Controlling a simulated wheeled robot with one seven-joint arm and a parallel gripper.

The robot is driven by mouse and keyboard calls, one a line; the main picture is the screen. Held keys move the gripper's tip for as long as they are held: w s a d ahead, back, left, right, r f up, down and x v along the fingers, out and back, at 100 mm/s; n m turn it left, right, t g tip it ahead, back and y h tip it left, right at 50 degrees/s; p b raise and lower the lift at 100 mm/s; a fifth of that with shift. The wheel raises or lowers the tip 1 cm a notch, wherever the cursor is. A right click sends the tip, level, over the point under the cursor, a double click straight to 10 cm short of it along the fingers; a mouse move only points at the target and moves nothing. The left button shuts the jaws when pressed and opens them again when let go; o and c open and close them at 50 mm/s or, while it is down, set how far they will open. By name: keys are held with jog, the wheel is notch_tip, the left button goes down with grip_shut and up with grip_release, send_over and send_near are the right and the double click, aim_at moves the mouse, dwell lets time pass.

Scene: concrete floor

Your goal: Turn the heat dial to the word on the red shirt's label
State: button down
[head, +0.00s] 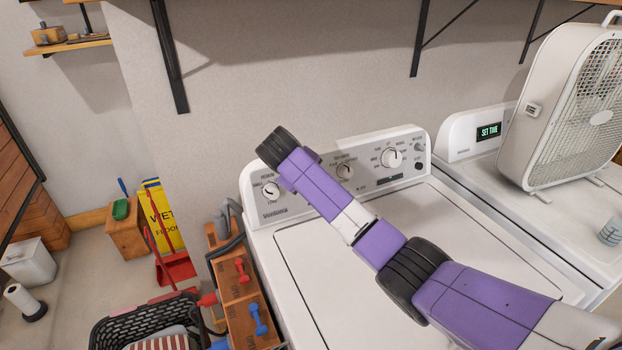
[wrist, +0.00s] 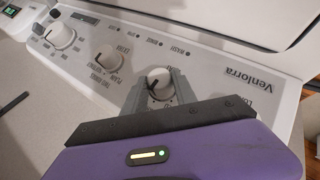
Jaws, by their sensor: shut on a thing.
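The washer's control panel (head: 318,178) carries three round white dials. The left dial (head: 270,190) is nearest the brand name. In the wrist view, this dial (wrist: 159,82) sits between the grey fingers of my gripper (wrist: 160,90), which is shut on it. A dark mark shows on its face; the words around it are partly hidden by the fingers or too small to read surely. The middle dial (head: 345,171) and right dial (head: 391,157) are untouched. The fingers are not clear in the head view. I see no red shirt label.
A fan (head: 568,110) stands on the neighbouring machine at right. A dark basket (head: 110,325) with striped red-and-white cloth (head: 160,343) sits at lower left. Shelf brackets (head: 170,60) are above.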

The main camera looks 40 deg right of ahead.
jog(key=shift+a+n+h, duration=0.1)
jog(key=shift+n+h, duration=0.3)
dwell(0.3)
jog(key=c, duration=1)
grip_release()
jog(key=b+v, duration=0.1)
jog(key=v, duration=0.6)
jog(key=shift+a+r, duration=0.25)
jog(key=shift+s, duration=0.1)
